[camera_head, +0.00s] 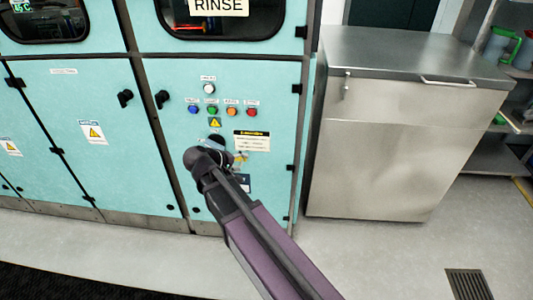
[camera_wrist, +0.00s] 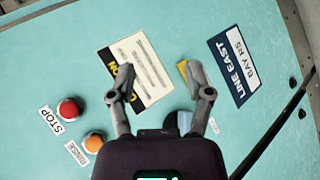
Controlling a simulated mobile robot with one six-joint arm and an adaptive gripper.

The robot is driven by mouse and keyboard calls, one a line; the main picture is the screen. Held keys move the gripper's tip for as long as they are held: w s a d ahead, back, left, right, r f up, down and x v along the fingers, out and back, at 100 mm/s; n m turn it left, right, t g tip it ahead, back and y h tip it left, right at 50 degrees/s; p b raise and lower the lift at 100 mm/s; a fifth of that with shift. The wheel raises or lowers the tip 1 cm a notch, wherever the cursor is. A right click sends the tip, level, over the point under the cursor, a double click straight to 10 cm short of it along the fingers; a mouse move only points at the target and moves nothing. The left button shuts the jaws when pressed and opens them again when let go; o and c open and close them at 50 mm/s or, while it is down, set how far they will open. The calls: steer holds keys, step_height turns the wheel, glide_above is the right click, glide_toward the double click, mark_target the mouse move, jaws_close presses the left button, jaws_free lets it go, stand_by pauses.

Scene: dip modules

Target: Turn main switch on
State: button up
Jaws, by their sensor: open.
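The turquoise cabinet door (camera_head: 170,110) carries the controls. A dark rounded part (camera_head: 215,140) shows just past my gripper (camera_head: 230,156) in the head view; I cannot tell whether it is the main switch. In the wrist view my gripper (camera_wrist: 158,85) is open, its fingers apart in front of the panel. A dark blue-grey part (camera_wrist: 178,122) shows between the fingers near the palm, mostly hidden by the gripper. A small white label (camera_wrist: 214,127) sits beside it. A yellow patch (camera_wrist: 182,68) is partly hidden behind the right finger. No contact is visible.
Above are a white button (camera_head: 209,88), a blue button (camera_head: 193,109), a green button (camera_head: 212,111), an orange button (camera_head: 231,111) and a red STOP button (camera_head: 250,112). A caution label (camera_head: 252,140) is beside my gripper. A steel cabinet (camera_head: 390,140) stands right; floor is clear in front.

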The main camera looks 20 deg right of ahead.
steer(key=s+d+r+m+g+y+p, duration=0.3)
steer(key=s+d+r+y+p, duration=0.3)
steer(key=p, duration=0.8)
steer(key=shift+s+d+r+g, duration=0.3)
steer(key=shift+s+r+g, duration=0.6)
steer(key=shift+s, duration=0.75)
steer(key=shift+r, duration=0.15)
